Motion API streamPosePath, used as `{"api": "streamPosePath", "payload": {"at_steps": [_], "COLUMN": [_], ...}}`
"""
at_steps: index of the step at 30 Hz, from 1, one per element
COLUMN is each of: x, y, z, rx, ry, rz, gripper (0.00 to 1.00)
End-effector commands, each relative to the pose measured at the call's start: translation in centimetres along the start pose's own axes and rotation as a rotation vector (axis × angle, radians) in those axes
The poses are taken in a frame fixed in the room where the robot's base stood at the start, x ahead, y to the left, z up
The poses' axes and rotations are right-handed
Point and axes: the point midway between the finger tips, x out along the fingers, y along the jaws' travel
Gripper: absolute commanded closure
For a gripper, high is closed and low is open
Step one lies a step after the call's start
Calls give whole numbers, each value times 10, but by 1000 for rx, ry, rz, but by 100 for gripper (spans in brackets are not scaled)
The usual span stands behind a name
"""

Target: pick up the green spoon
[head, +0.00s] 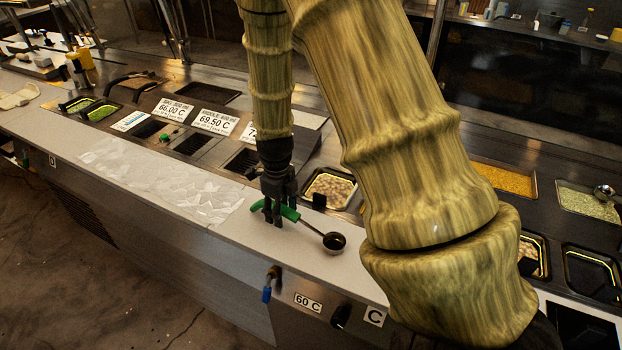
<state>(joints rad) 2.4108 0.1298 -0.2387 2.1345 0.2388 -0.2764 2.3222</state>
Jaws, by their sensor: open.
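The green spoon (290,213) lies on the pale front ledge of the counter. Its green handle is at the left, and its dark metal stem runs down and right to a round black bowl (334,241). My gripper (277,220) is open and points down over the green handle, with its fingers around or just beside it. I cannot tell from this view whether the fingers touch the handle. Part of the handle is hidden behind the fingers.
A food tray (306,192) is set in the counter just behind the spoon. White temperature signs (214,120) stand further left. A blue-tipped tap (268,288) sticks out below the ledge.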

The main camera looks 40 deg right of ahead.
Motion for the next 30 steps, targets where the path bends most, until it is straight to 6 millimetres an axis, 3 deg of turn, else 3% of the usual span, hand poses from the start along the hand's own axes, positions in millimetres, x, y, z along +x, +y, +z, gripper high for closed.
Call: {"api": "streamPosePath", "payload": {"at_steps": [8,16,30], "x": [1,1,-6], "y": [0,0,0], "z": [0,0,1], "rx": [0,-1,-2], "ry": [0,0,-1], "rz": [0,0,-2], "gripper": [50,97,97]}}
